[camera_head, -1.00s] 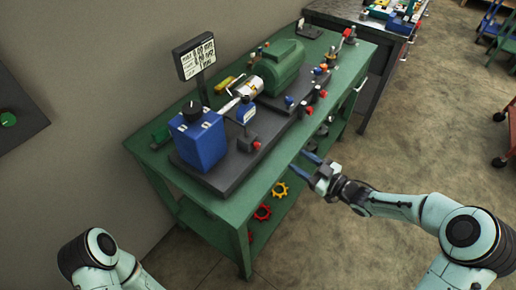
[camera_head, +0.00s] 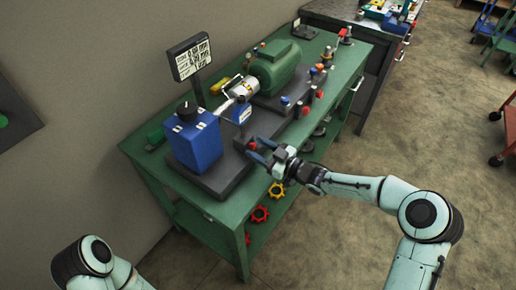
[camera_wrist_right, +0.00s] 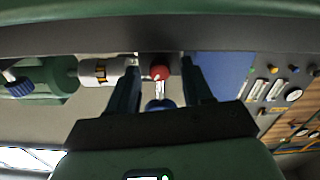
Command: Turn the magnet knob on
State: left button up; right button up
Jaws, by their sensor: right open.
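A red knob (camera_head: 252,145) sits on the side of a small dark block near the front edge of the green bench, to the right of a blue box (camera_head: 195,143). No label shows on it. A black knob (camera_head: 188,109) tops the blue box. My right gripper (camera_head: 257,152) is open at the red knob. In the right wrist view the red knob (camera_wrist_right: 160,72) shows between the two spread fingers of my right gripper (camera_wrist_right: 160,75); I cannot tell whether they touch it. At lower left only part of my left arm shows, not its gripper.
The green bench (camera_head: 226,208) carries a dark base plate, a green motor (camera_head: 277,66), and a display on a post (camera_head: 189,57). More small red and blue knobs line its front side. Red (camera_head: 260,214) and yellow (camera_head: 277,190) wheels lie below.

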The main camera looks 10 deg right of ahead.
jog(key=shift+w+a, duration=0.2)
grip_shut()
